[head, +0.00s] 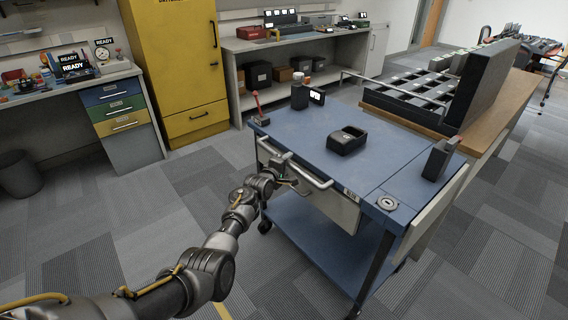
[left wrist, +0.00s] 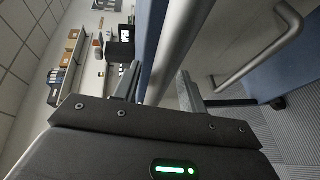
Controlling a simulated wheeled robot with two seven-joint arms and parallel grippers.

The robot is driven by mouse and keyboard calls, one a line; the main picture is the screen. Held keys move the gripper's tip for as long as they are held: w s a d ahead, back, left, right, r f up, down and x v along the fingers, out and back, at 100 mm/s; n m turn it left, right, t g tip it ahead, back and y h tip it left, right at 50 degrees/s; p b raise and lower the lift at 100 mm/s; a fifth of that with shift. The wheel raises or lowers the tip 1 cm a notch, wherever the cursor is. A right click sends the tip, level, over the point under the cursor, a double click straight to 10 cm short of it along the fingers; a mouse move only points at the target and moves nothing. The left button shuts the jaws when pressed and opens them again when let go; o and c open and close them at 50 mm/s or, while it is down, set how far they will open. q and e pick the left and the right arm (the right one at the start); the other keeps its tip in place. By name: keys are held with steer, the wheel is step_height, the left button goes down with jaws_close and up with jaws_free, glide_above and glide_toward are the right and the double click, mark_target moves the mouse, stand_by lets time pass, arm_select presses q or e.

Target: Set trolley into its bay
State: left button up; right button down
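The trolley (head: 310,130) is blue, with a top deck, a lower shelf (head: 325,235) and a white drawer front. A grey push handle (head: 310,180) runs along its near left side. My left gripper (head: 288,177) is at this handle. In the left wrist view, the two fingers (left wrist: 158,85) stand apart with a grey bar (left wrist: 168,45) between them. The fingers do not look closed on it. My right gripper is not in view. I cannot make out a marked bay; a short yellow floor line (head: 222,311) shows at the bottom edge.
A black holder (head: 347,140), a small dark canister (head: 299,96) and a dark upright device (head: 438,160) are on the deck. A wooden bench (head: 503,108) with a grey rack stands close behind the trolley. A yellow cabinet (head: 175,60) is at the back.

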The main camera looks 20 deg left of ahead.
arm_select(q)
steer(key=p+v, duration=0.2)
steer(key=v, duration=0.8)
steer(key=shift+s, duration=0.4)
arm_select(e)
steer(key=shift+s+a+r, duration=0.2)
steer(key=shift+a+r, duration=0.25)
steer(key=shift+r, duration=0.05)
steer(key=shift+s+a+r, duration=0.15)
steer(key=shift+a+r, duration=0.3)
arm_select(q)
steer(key=shift+r, duration=0.1)
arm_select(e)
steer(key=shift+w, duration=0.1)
